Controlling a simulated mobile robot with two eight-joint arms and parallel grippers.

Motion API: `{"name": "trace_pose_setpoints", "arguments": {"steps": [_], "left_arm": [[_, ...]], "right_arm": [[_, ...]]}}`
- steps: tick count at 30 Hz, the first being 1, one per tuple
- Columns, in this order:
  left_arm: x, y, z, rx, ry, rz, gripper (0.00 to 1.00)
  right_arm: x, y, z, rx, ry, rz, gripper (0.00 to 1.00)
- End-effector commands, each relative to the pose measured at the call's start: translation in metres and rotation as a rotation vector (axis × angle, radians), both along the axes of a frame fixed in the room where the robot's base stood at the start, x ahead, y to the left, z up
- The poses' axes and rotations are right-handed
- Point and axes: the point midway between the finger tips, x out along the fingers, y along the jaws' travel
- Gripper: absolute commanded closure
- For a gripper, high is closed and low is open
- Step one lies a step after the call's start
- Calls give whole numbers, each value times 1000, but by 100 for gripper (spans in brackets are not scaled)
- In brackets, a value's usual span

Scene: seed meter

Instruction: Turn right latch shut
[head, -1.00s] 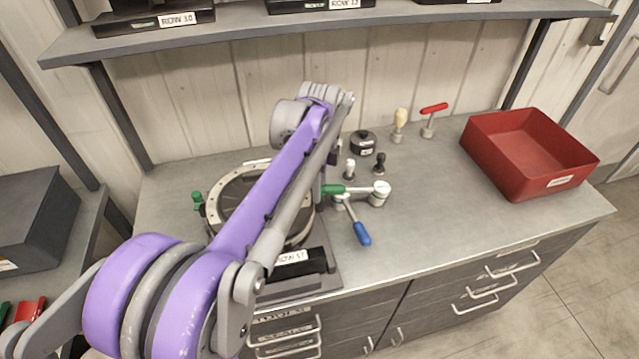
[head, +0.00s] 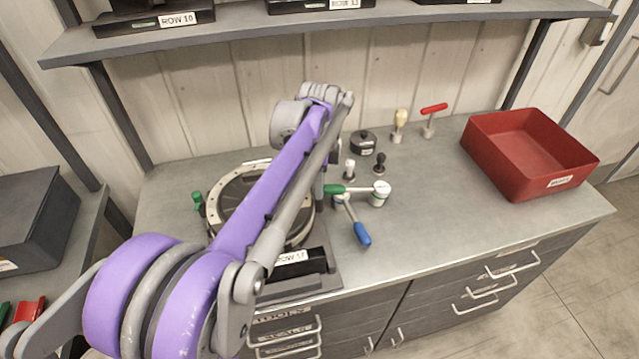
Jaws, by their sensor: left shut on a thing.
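The seed meter (head: 213,205) is a round housing with a pale rim, standing on a dark base on the bench. My purple left arm crosses in front and hides much of it. A green-knobbed latch (head: 198,202) stands at its left rim. The right side of the rim, where the right latch sits, is behind my arm. My left gripper (head: 321,180) points down there, mostly hidden by my forearm. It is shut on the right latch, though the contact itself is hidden. My right gripper is not in view.
Close right of the meter lie a green-handled tool (head: 350,189) and a blue-handled one (head: 361,233). Behind them stand small knobs, a black weight (head: 363,143) and a red T-handle (head: 433,109). A red bin (head: 505,160) is at right. The front right bench is clear.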

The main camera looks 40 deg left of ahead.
Motion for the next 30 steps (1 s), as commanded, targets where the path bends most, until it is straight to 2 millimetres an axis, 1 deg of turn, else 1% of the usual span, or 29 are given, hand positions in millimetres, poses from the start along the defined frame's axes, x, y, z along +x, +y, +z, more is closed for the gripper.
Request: {"name": "trace_pose_setpoints", "arguments": {"steps": [30], "left_arm": [[0,1,0,0,0,940,100]], "right_arm": [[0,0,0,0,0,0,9]]}}
